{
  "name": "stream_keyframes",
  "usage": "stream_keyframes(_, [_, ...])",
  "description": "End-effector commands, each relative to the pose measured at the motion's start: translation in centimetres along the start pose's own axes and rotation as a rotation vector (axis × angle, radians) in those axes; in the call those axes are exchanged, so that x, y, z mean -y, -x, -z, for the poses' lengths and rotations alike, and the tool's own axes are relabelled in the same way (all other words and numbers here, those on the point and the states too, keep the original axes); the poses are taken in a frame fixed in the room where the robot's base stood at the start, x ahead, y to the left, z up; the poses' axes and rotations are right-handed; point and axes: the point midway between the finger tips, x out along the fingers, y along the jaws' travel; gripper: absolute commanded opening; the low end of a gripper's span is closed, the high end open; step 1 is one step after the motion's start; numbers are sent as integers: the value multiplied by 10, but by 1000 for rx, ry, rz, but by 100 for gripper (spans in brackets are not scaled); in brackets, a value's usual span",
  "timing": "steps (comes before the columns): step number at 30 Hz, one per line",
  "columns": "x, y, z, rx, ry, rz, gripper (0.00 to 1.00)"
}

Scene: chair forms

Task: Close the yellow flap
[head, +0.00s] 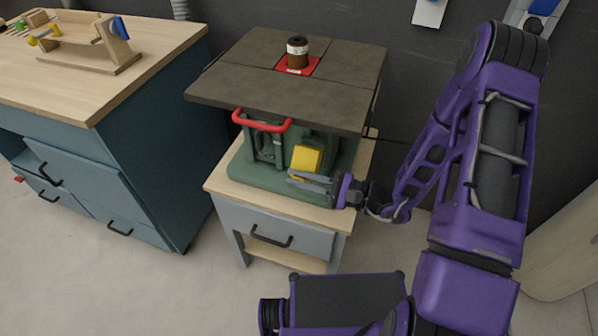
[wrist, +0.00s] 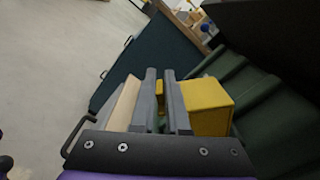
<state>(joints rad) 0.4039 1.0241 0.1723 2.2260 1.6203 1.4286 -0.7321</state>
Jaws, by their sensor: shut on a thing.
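The yellow flap (head: 307,158) is on the front of the green machine body (head: 252,172), under the dark table top. It stands out tilted from the body. My gripper (head: 292,177) is at the flap's lower part, reaching in from the right. In the wrist view the flap (wrist: 209,108) is right of the fingers, close against the right one. A strip of yellow also shows between the two nearly parallel fingers (wrist: 160,76). The jaws are shut on the flap; the exact contact is partly hidden by the fingers.
The machine's dark top (head: 335,88) overhangs the flap. A red handle (head: 262,121) is left of it. The machine stands on a wooden-topped cabinet (head: 224,187) with a grey drawer. A blue workbench (head: 150,140) is at left. Open floor lies in front.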

Motion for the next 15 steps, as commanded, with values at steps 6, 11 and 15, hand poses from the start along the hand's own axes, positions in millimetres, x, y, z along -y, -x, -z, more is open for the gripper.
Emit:
stream_keyframes(6, [-8,1,20,-2,201,1,0])
stream_keyframes(11, [-11,1,35,-3,348,0,0])
stream_keyframes(15, [-12,1,46,-3,460,1,0])
